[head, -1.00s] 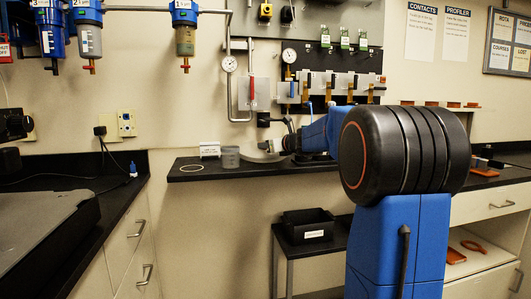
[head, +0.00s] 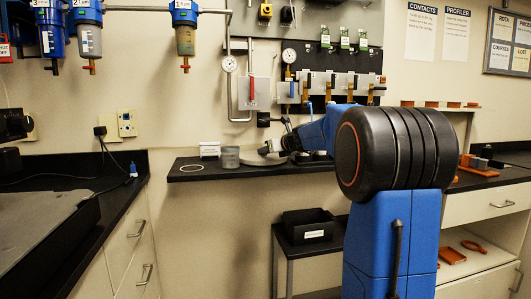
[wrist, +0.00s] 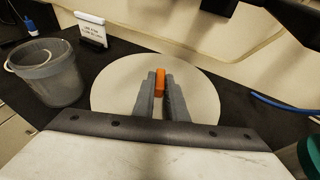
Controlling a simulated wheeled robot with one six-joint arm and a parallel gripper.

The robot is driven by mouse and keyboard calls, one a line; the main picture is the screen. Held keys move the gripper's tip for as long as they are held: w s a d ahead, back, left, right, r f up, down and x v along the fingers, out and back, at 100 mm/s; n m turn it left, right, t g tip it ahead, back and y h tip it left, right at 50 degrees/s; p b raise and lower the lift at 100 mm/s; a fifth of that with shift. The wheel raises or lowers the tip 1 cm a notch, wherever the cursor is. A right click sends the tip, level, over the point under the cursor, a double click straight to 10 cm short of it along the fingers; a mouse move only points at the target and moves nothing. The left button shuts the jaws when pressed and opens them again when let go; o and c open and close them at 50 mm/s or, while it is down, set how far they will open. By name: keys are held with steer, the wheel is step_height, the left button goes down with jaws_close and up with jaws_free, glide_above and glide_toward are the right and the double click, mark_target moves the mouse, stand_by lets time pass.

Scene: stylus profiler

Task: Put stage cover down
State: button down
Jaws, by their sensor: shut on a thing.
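The stage cover is a pale round disc (wrist: 112,92) with an orange knob (wrist: 160,80) at its middle. In the wrist view my gripper (wrist: 159,88) has its two grey fingers shut on the knob, and they hide part of the disc. In the head view the cover (head: 258,163) shows edge-on at the shelf, below my gripper (head: 268,149). It is very close over the black shelf (head: 215,173) or on it; I cannot tell whether it touches.
A grey translucent bucket (head: 230,157) and a small white sign (head: 210,149) stand on the shelf left of the cover. A pale ring (head: 191,168) lies near the shelf's left end. Pipes and gauges are on the wall behind. A black bin (head: 308,224) stands lower.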

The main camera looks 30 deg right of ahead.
steer(key=shift+f, duration=0.2)
steer(key=c, duration=1.8)
jaws_free()
steer(key=shift+f, duration=0.1)
steer(key=shift+o, duration=0.2)
steer(key=shift+s+r, duration=0.25)
steer(key=v, duration=1.1)
steer(key=shift+s, duration=0.25)
